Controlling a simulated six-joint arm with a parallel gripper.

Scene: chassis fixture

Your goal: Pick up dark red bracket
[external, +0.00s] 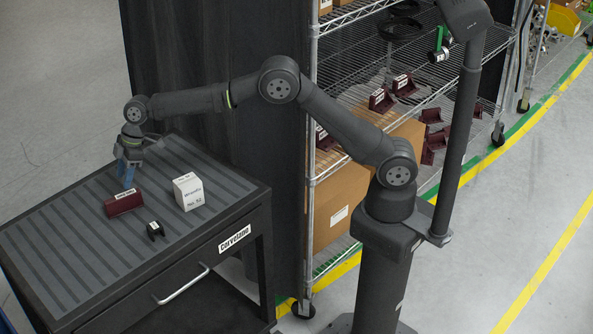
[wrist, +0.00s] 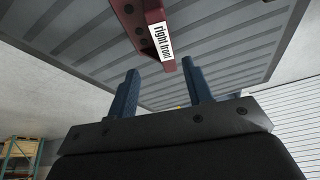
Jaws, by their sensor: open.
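The dark red bracket (external: 123,203) lies on the ribbed grey top of the cart, left of the white box. In the wrist view the bracket (wrist: 142,26) shows at the top centre with a white label reading "right front". My gripper (external: 126,176) is just behind the bracket in the external view, with its blue fingers pointing down. In the wrist view my gripper (wrist: 160,90) has its two fingers spread apart with nothing between them. The fingers look apart from the bracket; the exact height above the cart top is hard to tell.
A white box (external: 188,191) with print on it stands right of the bracket. A small black part (external: 155,230) with a white label lies in front of the box. The cart top (external: 60,245) is clear at the left. A wire shelf (external: 345,70) with more dark red brackets stands behind.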

